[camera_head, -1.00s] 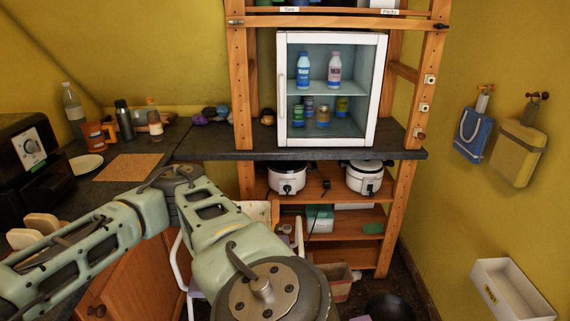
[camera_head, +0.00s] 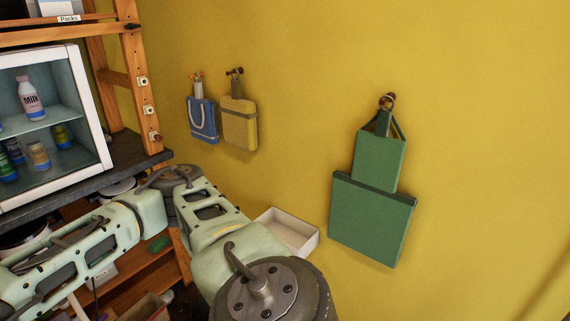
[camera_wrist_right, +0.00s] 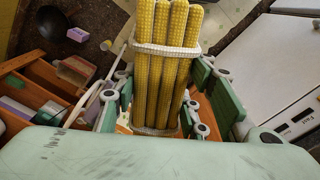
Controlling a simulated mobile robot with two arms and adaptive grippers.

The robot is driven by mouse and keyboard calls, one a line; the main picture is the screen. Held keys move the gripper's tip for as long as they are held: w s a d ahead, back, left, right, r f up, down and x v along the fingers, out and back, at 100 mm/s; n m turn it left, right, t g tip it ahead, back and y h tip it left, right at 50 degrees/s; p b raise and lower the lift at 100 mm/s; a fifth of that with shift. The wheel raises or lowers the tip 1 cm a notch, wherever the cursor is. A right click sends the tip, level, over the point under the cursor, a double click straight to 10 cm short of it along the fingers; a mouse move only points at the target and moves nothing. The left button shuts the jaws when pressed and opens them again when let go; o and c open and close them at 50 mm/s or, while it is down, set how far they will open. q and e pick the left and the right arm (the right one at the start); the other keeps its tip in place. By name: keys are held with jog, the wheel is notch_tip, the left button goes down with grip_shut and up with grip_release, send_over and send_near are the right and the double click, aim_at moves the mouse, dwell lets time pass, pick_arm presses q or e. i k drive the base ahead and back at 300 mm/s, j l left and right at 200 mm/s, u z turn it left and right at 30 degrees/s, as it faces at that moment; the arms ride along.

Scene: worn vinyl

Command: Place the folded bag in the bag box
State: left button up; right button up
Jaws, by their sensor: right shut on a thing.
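In the right wrist view my right gripper (camera_wrist_right: 162,100) is shut on a yellow, ribbed bundle with several lengthwise folds and two pale bands, which I take for the folded bag (camera_wrist_right: 168,50). Its green fingers press on both sides, and its lower end is partly hidden by the gripper. In the head view a white open-topped box (camera_head: 301,243), likely the bag box, is low by the yellow wall. It looks empty where its inside shows. My arm hides its left part, and no label is readable on it now. My left gripper is out of view.
A blue bag (camera_head: 202,121), a yellow bag (camera_head: 239,126) and a large green bag (camera_head: 372,222) hang on wall pegs above and beside the box. A wooden shelf with a small fridge (camera_head: 50,120) stands at left. A dark pan (camera_wrist_right: 52,22) lies on the floor.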

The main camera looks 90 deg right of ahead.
aim_at(285, 240)
jog(key=z, duration=1.85)
jog(key=i+j+z, duration=0.1)
jog(key=i+z, duration=0.15)
jog(key=z, duration=0.15)
jog(key=i+j+z, duration=0.15)
jog(key=z, duration=0.2)
jog(key=i+j+z, duration=0.4)
jog(key=i+j, duration=0.2)
jog(key=i, duration=0.15)
jog(key=i+j, duration=0.15)
jog(key=i, duration=0.2)
